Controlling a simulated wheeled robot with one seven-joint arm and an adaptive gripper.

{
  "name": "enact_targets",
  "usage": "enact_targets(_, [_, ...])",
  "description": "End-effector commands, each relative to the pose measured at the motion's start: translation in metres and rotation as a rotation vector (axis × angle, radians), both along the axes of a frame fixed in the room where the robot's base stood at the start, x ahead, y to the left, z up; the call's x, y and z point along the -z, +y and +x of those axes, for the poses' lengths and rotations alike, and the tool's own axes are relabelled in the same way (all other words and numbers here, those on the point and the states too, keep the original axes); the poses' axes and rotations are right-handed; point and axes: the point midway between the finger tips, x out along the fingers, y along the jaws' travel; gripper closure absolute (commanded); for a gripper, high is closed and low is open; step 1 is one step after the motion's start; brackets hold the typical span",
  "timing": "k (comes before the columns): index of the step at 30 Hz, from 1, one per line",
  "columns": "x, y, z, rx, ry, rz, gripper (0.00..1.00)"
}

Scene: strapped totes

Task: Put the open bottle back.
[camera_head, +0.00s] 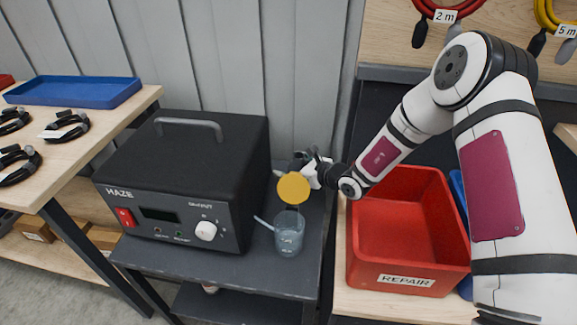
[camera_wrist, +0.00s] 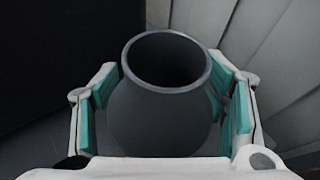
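My gripper (camera_head: 308,172) is raised over the dark cart, just right of the black haze machine. In the wrist view, a dark grey, round-shouldered open bottle (camera_wrist: 160,115) sits between the teal finger pads, its mouth towards the camera. The gripper looks shut on it. In the head view, a round yellow face (camera_head: 294,188) shows at the fingertips; I cannot tell whether it is the bottle's base. Directly below it in the picture, a clear bluish beaker (camera_head: 289,235) stands on the cart top, a pale rod or spout sticking out to its left. The gripper hides part of the bottle.
The haze machine (camera_head: 185,165) fills most of the cart top (camera_head: 240,268). A red REPAIR bin (camera_head: 405,255) stands on the right bench, beneath my arm. A panelled wall (camera_head: 235,60) is behind.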

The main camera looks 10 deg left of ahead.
Motion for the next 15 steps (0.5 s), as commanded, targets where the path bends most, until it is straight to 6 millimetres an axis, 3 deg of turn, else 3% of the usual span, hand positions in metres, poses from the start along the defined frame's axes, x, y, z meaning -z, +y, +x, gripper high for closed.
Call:
enact_targets(9, [-0.02,-0.038,-0.028,0.002,0.001,-0.001,0.33])
enact_targets(15, [-0.024,-0.048,-0.036,0.001,0.0,0.0,0.33])
